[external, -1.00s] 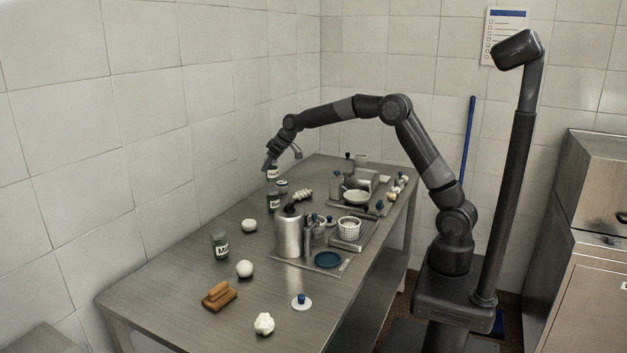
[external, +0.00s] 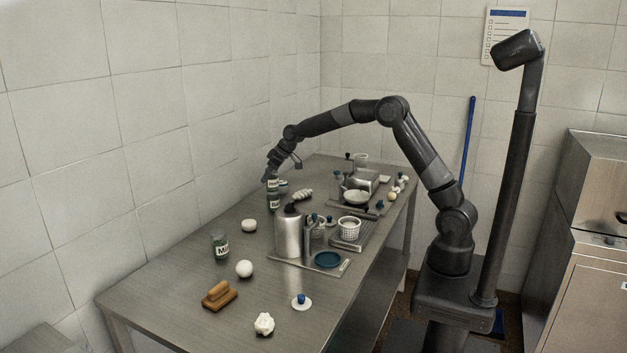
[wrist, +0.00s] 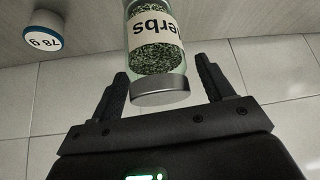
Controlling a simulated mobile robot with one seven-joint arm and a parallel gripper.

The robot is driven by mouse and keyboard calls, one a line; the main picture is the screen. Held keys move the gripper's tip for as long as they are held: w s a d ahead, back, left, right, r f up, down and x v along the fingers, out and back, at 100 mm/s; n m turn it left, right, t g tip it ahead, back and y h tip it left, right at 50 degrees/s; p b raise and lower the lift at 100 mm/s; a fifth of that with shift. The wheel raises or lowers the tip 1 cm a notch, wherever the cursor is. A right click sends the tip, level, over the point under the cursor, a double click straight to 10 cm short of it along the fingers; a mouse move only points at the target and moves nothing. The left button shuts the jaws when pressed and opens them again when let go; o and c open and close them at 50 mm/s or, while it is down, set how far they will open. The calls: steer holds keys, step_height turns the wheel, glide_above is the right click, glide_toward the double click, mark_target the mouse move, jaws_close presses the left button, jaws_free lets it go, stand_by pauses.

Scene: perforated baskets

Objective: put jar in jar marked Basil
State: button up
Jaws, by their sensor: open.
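A glass jar labelled "...erbs" (wrist: 152,48), with green dried herbs and a silver lid, lies between the fingers of my gripper (wrist: 163,68) in the wrist view. A gap shows on each side of it, so the fingers are open around its lid end. In the external view my gripper (external: 270,174) is over the far left of the table, at the upper jar (external: 273,184). That jar appears to stand upright on top of a second jar (external: 274,203) whose label starts with "Ba". Their exact contact is too small to tell.
A small round container marked "78 9" (wrist: 43,36) is beside the jar. The tiled wall is close on the left.

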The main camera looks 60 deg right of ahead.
steer(key=shift+s+r, duration=0.2)
steer(key=shift+r, duration=0.3)
steer(key=s+a+r, duration=0.1)
steer(key=s+r, duration=1.2)
steer(key=s, duration=0.3)
steer(key=s+a+f+m, duration=0.1)
steer(key=s+f, duration=0.1)
steer(key=s, duration=1.5)
steer(key=s+f+m+h, duration=0.1)
steer(key=s+f, duration=0.2)
steer(key=s, duration=1.4)
steer(key=shift+s+a+m+g, duration=0.3)
steer(key=shift+a+g, duration=0.1)
